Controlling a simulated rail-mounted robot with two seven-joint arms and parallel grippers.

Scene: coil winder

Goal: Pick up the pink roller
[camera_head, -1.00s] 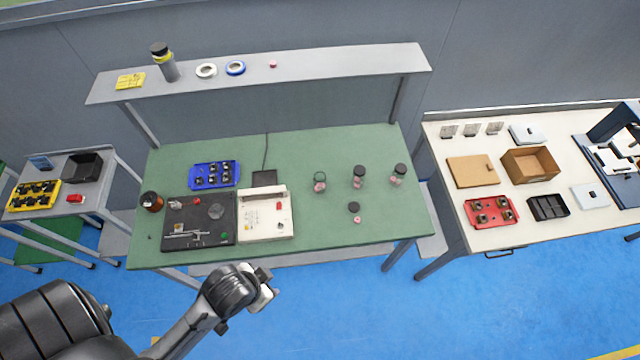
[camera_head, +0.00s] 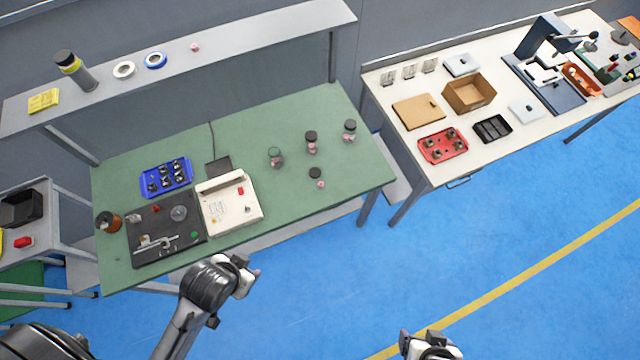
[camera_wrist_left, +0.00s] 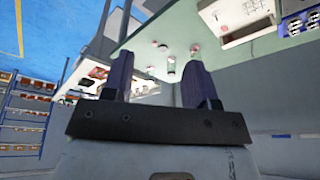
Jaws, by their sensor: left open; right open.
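Small pink pieces show in the head view. One lies on the green table (camera_head: 365,178) beside a black lid (camera_head: 315,172), and another pink piece (camera_head: 195,47) sits on the raised shelf. Jars (camera_head: 312,145) nearby also show pink inside. I cannot tell which is the pink roller. My left gripper (camera_head: 247,276) is in front of the table's near edge, apart from these things. In the left wrist view its fingers (camera_wrist_left: 158,60) are spread and empty, with jars beyond them. My right gripper (camera_head: 430,344) is open at the bottom edge, over the floor, partly cut off.
The green table holds a white winder unit (camera_head: 232,208), a black plate (camera_head: 160,240) and a blue tray (camera_head: 150,184). The shelf (camera_head: 270,38) overhangs its back. A white table (camera_head: 480,150) stands at right. The blue floor in front is clear.

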